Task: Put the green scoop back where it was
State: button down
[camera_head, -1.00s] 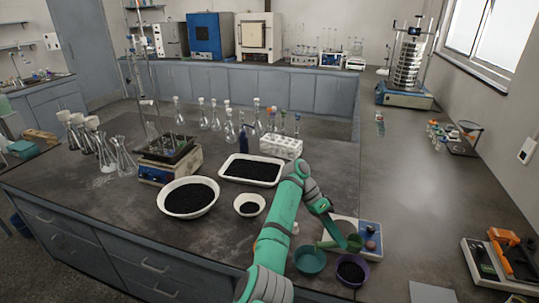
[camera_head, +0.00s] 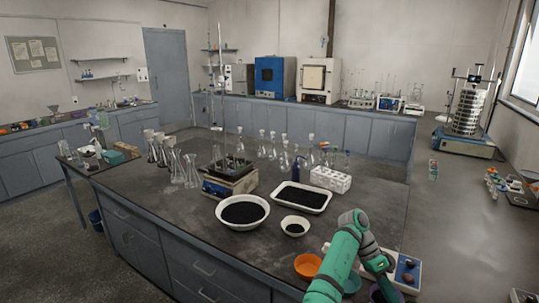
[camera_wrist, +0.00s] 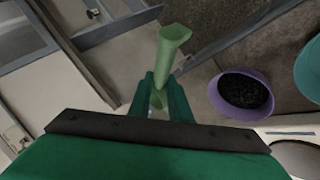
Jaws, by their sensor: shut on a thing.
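The green scoop (camera_wrist: 170,50) shows in the wrist view, its pale green trough pointing up and away from the jaws. My gripper (camera_wrist: 160,90) is shut on it, with the scoop held between the two green fingers. In the head view my green arm reaches over the front right edge of the bench; the fingertips and scoop are hidden there or out of frame.
A purple bowl of black grains (camera_wrist: 240,92) and part of a teal bowl (camera_wrist: 310,70) are right of the scoop in the wrist view. An orange bowl (camera_head: 307,265), balance (camera_head: 407,270), white basin (camera_head: 242,225) and tray (camera_head: 320,201) of black grains stand on the bench.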

jog(key=shift+s+a+f, duration=0.15)
jog(key=shift+a+f, duration=0.1)
jog(key=shift+a, duration=0.05)
jog(key=shift+a+f+n, duration=0.1)
jog(key=shift+f+n, duration=0.1)
jog(key=shift+n, duration=0.1)
jog(key=shift+w+a+f+n+t+h, duration=0.3)
jog(key=shift+a+f+n+t+h, duration=0.15)
jog(key=shift+a, duration=0.3)
jog(key=s+a+f+n+t+y, duration=0.2)
jog(key=a+f+n+t, duration=0.3)
jog(key=a+f+n, duration=0.4)
jog(key=s+a+f+n+t+y, duration=0.2)
jog(key=s+a+f+n+t, duration=0.3)
jog(key=a+f+n, duration=0.4)
jog(key=s+a+f+n+t+y, duration=0.2)
jog(key=a+f+n+t, duration=0.3)
jog(key=a+f+n, duration=0.4)
jog(key=s+a+f, duration=0.1)
jog(key=a+f, duration=0.1)
jog(key=a, duration=0.4)
jog(key=shift+s+a, duration=0.15)
jog(key=shift+a, duration=0.15)
jog(key=shift+d, duration=0.1)
